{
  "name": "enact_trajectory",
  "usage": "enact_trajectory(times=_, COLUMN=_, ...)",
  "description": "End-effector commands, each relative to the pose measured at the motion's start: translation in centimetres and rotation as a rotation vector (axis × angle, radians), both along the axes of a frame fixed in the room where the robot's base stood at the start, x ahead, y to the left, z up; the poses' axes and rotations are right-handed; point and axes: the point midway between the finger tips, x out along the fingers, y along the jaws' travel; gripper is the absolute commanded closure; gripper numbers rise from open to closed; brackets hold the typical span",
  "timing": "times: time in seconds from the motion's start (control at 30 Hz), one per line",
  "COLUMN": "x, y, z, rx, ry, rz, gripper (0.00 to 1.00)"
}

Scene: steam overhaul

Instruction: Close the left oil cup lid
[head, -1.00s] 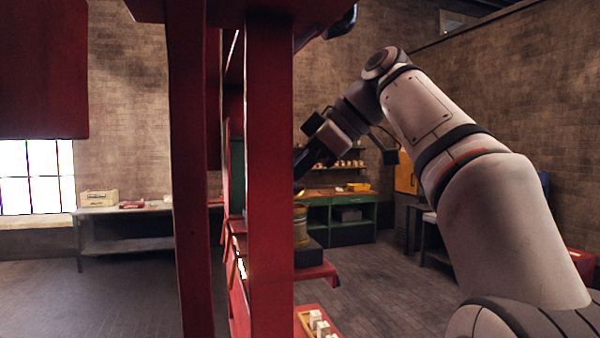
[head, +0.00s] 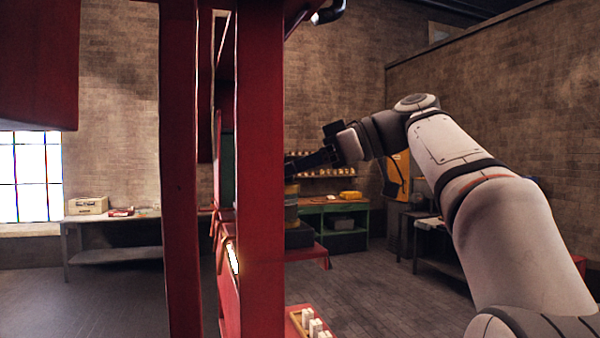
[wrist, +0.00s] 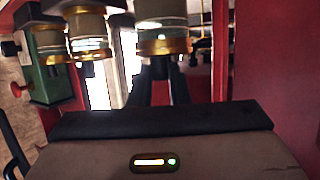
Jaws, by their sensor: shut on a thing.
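In the wrist view, several glass oil cups with brass rims hang in from the top edge. The nearest oil cup (wrist: 163,30) is in the middle, with two more cups, one being (wrist: 90,35), to its left. My gripper (wrist: 162,72) has its dark fingers reaching up to the nearest cup. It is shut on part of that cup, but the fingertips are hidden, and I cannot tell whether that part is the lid. In the head view, my gripper (head: 312,160) points left, nearly level, its tips at the red post's edge. The lid is not clearly visible.
A red post (head: 260,150) and a second red post (head: 180,170) stand close before the work area. A tray (head: 305,322) with small white blocks is low in front. A green bench (head: 335,228) and a grey table (head: 110,222) stand behind. The floor at left is clear.

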Motion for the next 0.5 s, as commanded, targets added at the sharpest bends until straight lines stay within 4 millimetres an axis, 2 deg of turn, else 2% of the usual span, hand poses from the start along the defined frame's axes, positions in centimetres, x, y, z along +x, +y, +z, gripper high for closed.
enact_trajectory(times=0.2, x=0.16, y=-0.05, z=-0.08, rx=-0.002, ry=0.002, rz=-0.003, gripper=1.0)
enact_trajectory(times=0.23, x=0.16, y=-0.04, z=-0.08, rx=-0.003, ry=0.003, rz=-0.003, gripper=0.82)
enact_trajectory(times=0.5, x=0.08, y=0.01, z=-0.06, rx=-0.003, ry=0.001, rz=0.0, gripper=0.62)
